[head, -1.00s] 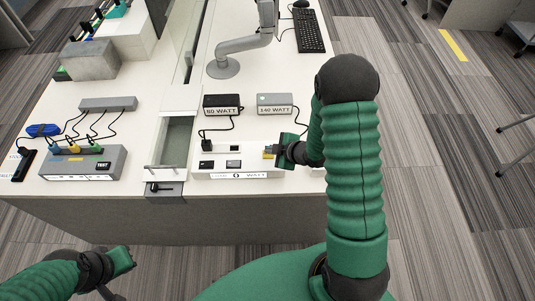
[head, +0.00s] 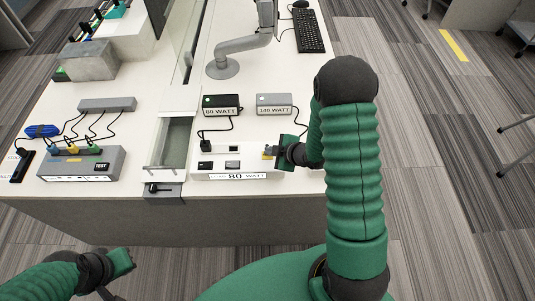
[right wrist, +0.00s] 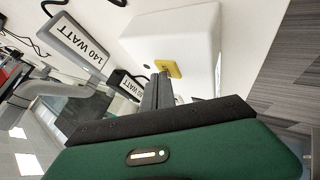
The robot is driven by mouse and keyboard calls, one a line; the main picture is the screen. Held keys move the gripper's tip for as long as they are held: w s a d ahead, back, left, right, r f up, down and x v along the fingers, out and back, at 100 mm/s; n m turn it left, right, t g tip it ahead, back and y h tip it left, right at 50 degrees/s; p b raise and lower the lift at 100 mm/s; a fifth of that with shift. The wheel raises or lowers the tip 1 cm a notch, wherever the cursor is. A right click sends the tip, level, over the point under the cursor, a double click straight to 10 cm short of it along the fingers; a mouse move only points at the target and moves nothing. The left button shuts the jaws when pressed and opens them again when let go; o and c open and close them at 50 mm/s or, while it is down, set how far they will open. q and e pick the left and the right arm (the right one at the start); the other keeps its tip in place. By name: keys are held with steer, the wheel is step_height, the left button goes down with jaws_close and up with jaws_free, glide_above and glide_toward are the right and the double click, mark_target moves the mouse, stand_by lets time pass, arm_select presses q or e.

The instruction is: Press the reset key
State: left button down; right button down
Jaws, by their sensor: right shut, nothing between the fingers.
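A white box (head: 215,176) stands near the front edge of the table. Its front label reads 80 WATT. A small yellow key (head: 267,154) is on its top at the right; it shows in the right wrist view (right wrist: 173,69) as a yellow plate on the white surface. I cannot read a reset label on it. My right gripper (head: 277,151) is shut and empty, with its fingertips right at the yellow key and partly covering it; I cannot tell whether they touch. My left gripper (head: 124,262) is low at the left, away from the table top, its jaws unclear.
Two chargers marked 80 WATT (head: 221,105) and 140 WATT (head: 274,104) lie behind the box; the 80 WATT one is cabled to it. A grey tester box (head: 80,165) with cables stands left. A tray slot (head: 175,140) lies between. A monitor arm (head: 240,45) stands behind.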

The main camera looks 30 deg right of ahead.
mark_target(270, 157)
steer(key=shift+r, duration=0.1)
steer(key=shift+a+r+p, duration=0.2)
steer(key=shift+r+p, duration=0.5)
step_height(270, 157, up, 5)
steer(key=p, duration=0.4)
steer(key=shift+r, duration=0.1)
stand_by(0.6)
